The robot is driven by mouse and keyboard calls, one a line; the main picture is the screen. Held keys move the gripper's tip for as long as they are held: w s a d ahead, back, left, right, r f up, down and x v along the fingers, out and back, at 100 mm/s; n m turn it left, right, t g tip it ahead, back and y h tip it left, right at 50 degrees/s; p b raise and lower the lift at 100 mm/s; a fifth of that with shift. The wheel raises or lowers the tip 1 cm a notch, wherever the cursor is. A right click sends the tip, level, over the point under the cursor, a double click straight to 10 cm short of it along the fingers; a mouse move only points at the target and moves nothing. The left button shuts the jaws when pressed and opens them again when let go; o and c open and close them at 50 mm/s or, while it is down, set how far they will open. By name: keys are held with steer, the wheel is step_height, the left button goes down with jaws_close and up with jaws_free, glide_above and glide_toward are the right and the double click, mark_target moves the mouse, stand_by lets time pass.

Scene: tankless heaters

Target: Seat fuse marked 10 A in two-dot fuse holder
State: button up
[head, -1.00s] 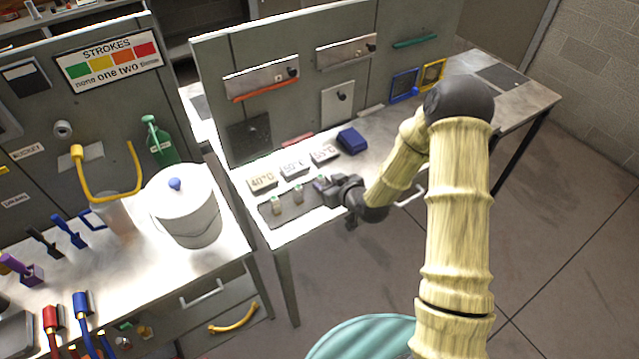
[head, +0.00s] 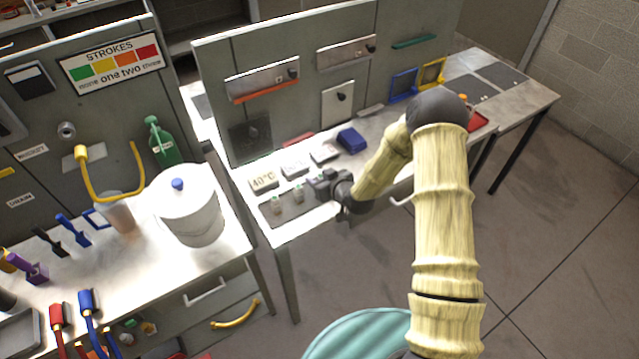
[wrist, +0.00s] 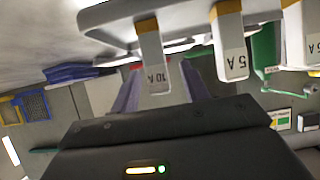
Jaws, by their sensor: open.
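The fuse marked 10 A (wrist: 156,65) is a pale block with a tan band in the wrist view, standing in a grey tray (head: 302,213). My gripper (wrist: 162,84) is open, its two purple fingers on either side of this fuse. I cannot tell whether they touch it. In the head view my gripper (head: 318,184) is low at the tray's right end and hides the 10 A fuse. A fuse marked 5 A (wrist: 230,50) stands beside it, and another 5 A fuse (wrist: 308,35) is at the right edge. I cannot make out a two-dot fuse holder.
Temperature blocks, one reading 40°C (head: 263,181), stand behind the tray. A blue block (head: 351,140) is further right. The upright grey panel (head: 215,90) carries metal plates. A white lidded pot (head: 190,215) stands on the left bench. The bench front edge is close to the tray.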

mark_target(320, 176)
jaws_close()
steer(key=shift+r, duration=0.1)
step_height(320, 176, up, 10)
steer(key=shift+f+b, duration=0.1)
steer(key=shift+b, duration=1)
